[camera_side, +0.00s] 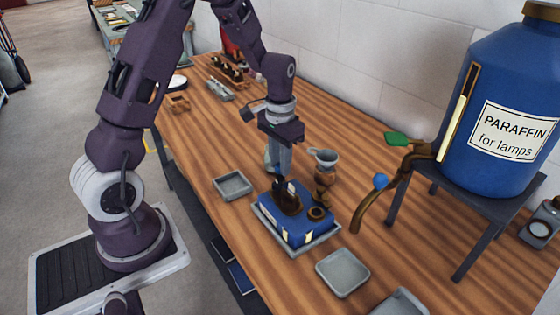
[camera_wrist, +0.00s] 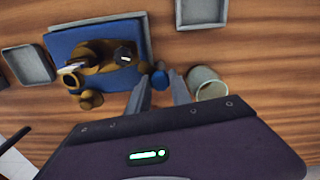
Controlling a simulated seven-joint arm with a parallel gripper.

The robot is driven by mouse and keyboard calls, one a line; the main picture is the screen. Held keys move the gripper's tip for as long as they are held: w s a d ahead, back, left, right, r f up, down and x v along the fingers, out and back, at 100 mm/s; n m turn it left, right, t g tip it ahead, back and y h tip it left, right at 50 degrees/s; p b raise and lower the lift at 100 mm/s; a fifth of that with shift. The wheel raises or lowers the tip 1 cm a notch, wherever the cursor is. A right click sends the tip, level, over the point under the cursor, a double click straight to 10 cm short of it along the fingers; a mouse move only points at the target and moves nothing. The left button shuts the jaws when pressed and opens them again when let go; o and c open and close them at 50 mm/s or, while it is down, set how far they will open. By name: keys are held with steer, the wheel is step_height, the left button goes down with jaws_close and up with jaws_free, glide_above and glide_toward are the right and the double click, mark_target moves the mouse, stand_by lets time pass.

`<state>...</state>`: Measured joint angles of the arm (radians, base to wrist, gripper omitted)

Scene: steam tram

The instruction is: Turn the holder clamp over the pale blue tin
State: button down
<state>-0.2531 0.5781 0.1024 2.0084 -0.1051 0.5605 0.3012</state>
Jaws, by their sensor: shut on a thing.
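My gripper (camera_side: 284,174) points down just behind a blue box (camera_side: 306,230) in the side view. In the wrist view its fingers (camera_wrist: 160,88) are closed around a small blue knob (camera_wrist: 159,77). The brown clamp-like holder (camera_side: 286,199) with a black part lies on top of the blue box, and it also shows in the wrist view (camera_wrist: 95,53). The knob sits close beside it; I cannot tell how they join. The pale tin (camera_wrist: 207,83) stands right of the fingers in the wrist view. In the side view it is mostly hidden behind my fingers.
A grey funnel (camera_side: 324,157) on a brown stand is close to the right of my gripper. Grey trays (camera_side: 233,186) (camera_side: 343,272) lie either side of the box. A large blue paraffin drum (camera_side: 500,110) with a brass spout (camera_side: 372,205) stands at right.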

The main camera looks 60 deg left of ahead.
steer(key=n, duration=0.3)
steer(key=shift+n, duration=0.3)
steer(key=shift+w+d+n, duration=0.1)
steer(key=shift+n, duration=1.8)
steer(key=c, duration=1.2)
jaws_free()
steer(key=shift+o, duration=0.2)
step_height(320, 180, up, 7)
steer(key=shift+r, duration=0.1)
